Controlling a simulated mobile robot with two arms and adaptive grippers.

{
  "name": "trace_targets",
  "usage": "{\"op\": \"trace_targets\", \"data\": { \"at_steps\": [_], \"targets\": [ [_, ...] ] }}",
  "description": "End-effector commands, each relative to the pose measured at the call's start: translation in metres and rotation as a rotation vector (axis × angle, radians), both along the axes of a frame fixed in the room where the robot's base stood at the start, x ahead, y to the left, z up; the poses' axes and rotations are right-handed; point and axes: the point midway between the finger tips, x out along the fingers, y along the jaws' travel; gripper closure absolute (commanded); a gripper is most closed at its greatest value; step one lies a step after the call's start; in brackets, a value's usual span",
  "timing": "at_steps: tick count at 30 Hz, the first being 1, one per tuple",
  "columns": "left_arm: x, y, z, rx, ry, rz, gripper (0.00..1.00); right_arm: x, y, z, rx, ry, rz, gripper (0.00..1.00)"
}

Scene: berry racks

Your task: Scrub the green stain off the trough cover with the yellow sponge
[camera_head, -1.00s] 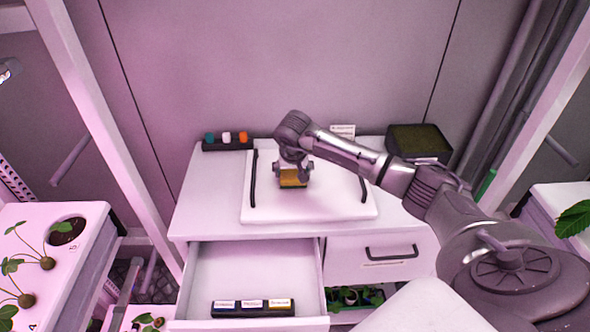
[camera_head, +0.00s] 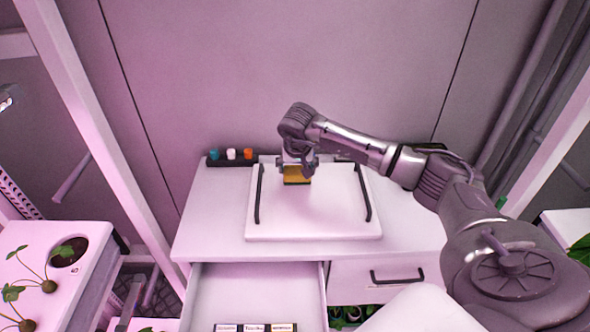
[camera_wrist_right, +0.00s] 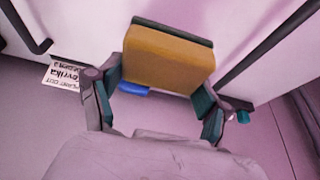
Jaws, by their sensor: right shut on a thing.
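The white trough cover (camera_head: 318,212) lies flat on the cabinet top, with a black handle on each side. My right gripper (camera_head: 297,171) is over the cover's far part, left of its middle. It is shut on the yellow sponge (camera_head: 297,175), which has a dark underside and is at or just above the cover; contact cannot be told. In the right wrist view the sponge (camera_wrist_right: 168,60) sits between the two fingers (camera_wrist_right: 158,88). I see no green stain on the visible cover; anything under the sponge is hidden. My left gripper is not in view.
Plant trays stand at the left. My right arm crosses the cabinet's right side.

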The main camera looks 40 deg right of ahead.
Motion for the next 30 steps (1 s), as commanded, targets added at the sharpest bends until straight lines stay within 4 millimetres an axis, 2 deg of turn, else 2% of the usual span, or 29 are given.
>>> {"op": "trace_targets", "data": {
  "at_steps": [1,7,12,30],
  "targets": [
    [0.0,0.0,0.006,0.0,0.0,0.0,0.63,-0.001,-0.001,0.008,-0.001,-0.001,-0.002,0.51],
    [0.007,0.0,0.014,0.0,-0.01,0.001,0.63,-0.002,-0.003,0.022,-0.001,-0.001,-0.007,0.51],
    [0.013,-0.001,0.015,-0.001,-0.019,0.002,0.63,-0.003,-0.003,0.023,0.0,0.0,-0.008,0.51],
    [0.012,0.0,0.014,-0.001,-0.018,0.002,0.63,-0.003,0.0,0.023,0.001,0.0,-0.002,0.51]
  ]
}}
